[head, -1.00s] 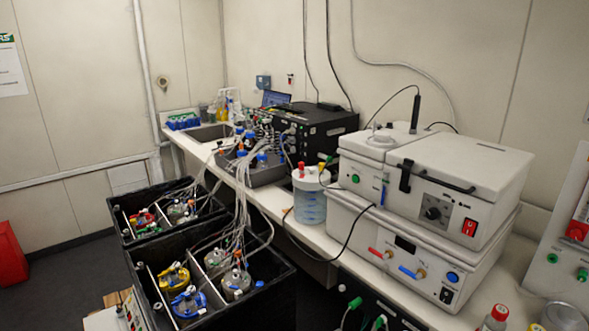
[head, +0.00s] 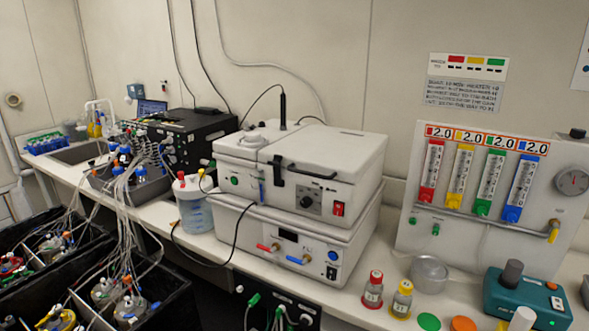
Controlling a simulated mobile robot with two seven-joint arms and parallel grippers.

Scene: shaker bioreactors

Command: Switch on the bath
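Two white box units are stacked on the bench in the head view, and I cannot tell for certain which is the bath. The upper unit (head: 365,160) has a closed lid, a black dial (head: 308,202) and a red rocker switch (head: 338,208) on its front. The lower unit (head: 350,262) has a small dark display (head: 288,235), a red-handled and a blue-handled tap, a round blue button (head: 333,256) and a small black switch (head: 331,272). The display looks dark. The switch positions are too small to read. Neither of my grippers is in view.
A clear jar with a white lid (head: 195,205) stands left of the units, with a black cable nearby. Small bottles (head: 373,289), a glass dish (head: 429,273) and a teal device (head: 528,297) stand to the right. A flowmeter panel (head: 487,190) stands behind them. Black crates with vessels are at left.

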